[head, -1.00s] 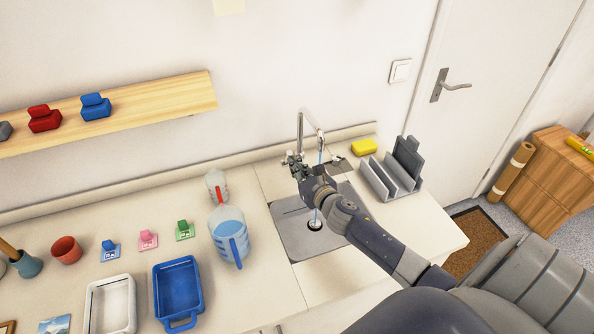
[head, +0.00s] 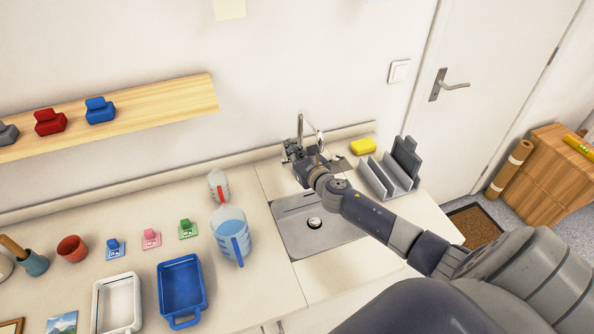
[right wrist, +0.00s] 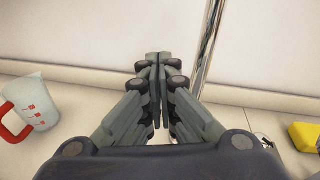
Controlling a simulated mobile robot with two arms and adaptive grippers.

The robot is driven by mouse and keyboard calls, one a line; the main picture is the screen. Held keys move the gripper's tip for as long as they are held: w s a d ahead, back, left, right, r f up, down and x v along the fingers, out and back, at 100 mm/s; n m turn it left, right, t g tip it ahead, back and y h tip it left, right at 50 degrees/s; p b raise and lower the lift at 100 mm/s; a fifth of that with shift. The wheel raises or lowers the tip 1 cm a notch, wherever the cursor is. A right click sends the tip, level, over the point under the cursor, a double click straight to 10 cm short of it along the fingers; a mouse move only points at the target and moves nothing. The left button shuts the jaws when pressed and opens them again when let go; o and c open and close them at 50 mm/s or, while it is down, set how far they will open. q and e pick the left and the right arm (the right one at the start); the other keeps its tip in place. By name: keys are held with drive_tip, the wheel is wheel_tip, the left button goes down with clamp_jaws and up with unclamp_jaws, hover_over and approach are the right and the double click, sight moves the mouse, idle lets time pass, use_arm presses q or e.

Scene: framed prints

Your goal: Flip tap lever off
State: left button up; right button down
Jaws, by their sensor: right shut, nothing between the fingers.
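The chrome tap stands behind the sink; its upright pipe (head: 300,127) shows above my right gripper (head: 290,151). In the right wrist view the pipe (right wrist: 209,45) rises just right of my right gripper (right wrist: 158,58), whose fingers are together and empty. I cannot tell whether they touch the tap. The lever cannot be made out clearly; my gripper and wrist cover the tap's lower part. The grey sink (head: 290,217) lies below my forearm, and its drain (head: 314,222) shows. No water stream is visible above the drain. My left gripper is out of view.
A yellow sponge (head: 363,146) and a grey rack (head: 376,178) stand right of the tap. A blue-marked jug (head: 231,232) and a smaller red-handled jug (head: 217,186) stand left of the sink. A wooden shelf (head: 165,105) is on the wall at left.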

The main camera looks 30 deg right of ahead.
idle(0.4)
drive_tip(key=s+a+r, duration=0.1)
drive_tip(key=s+r, duration=0.1)
drive_tip(key=s, duration=0.9)
drive_tip(key=shift+s, duration=0.4)
